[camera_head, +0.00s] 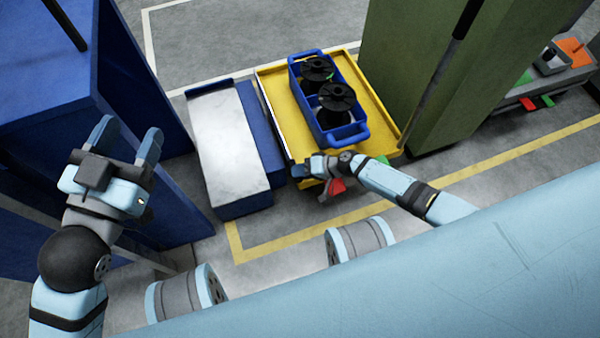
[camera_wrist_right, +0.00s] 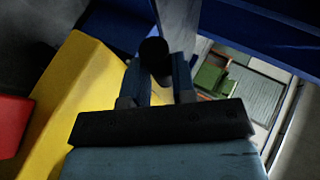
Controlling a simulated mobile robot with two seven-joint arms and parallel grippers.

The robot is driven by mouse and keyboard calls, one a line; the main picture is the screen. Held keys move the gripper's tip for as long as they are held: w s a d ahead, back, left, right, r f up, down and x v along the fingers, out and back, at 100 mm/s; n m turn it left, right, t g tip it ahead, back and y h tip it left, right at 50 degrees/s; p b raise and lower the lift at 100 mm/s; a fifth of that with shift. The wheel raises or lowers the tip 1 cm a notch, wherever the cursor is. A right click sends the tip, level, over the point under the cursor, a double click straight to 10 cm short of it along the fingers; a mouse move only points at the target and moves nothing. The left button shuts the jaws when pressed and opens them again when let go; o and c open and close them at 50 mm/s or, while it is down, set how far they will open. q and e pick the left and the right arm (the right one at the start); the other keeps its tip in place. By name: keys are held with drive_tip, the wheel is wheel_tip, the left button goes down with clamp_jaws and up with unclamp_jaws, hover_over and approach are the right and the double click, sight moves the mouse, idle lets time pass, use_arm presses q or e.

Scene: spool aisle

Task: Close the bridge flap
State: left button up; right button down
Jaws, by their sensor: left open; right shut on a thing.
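A pale metal plate (camera_head: 228,140) lies on a low blue stand beside the yellow platform (camera_head: 272,82). A blue panel (camera_head: 262,138) fills the space between plate and platform; I cannot tell which of these parts is the bridge flap. My right gripper (camera_head: 302,170) is at the near left corner of the platform. In the right wrist view its fingers (camera_wrist_right: 168,82) are shut on a dark round knob (camera_wrist_right: 153,50); what the knob is fixed to is unclear. My left gripper (camera_head: 127,138) is open and empty at the left, near the blue cabinet.
A blue tote (camera_head: 352,132) with black spools (camera_head: 337,97) stands on the yellow platform. A green column (camera_head: 450,70) rises to the right, and a large blue cabinet (camera_head: 140,90) stands at the left. The grey floor (camera_head: 230,40) behind is clear.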

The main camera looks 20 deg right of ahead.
drive_tip(key=shift+s+d+f, duration=0.1)
drive_tip(key=shift+d+f, duration=0.05)
drive_tip(key=shift+f, duration=0.05)
drive_tip(key=c, duration=0.9)
unclamp_jaws()
drive_tip(key=shift+c, duration=0.2)
drive_tip(key=shift+r, duration=0.1)
drive_tip(key=shift+r, duration=0.1)
use_arm(q)
drive_tip(key=shift+s+d+f+n+g+y+p, duration=0.25)
drive_tip(key=shift+s+d+n+g+p, duration=0.2)
drive_tip(key=shift+n+p, duration=0.6)
drive_tip(key=shift+s+d+f+n+g+y+p, duration=0.3)
drive_tip(key=shift+s+n+p, duration=0.3)
drive_tip(key=shift+p, duration=0.8)
use_arm(e)
drive_tip(key=shift+v, duration=6.75)
use_arm(q)
drive_tip(key=shift+r, duration=0.3)
use_arm(e)
drive_tip(key=shift+d, duration=0.1)
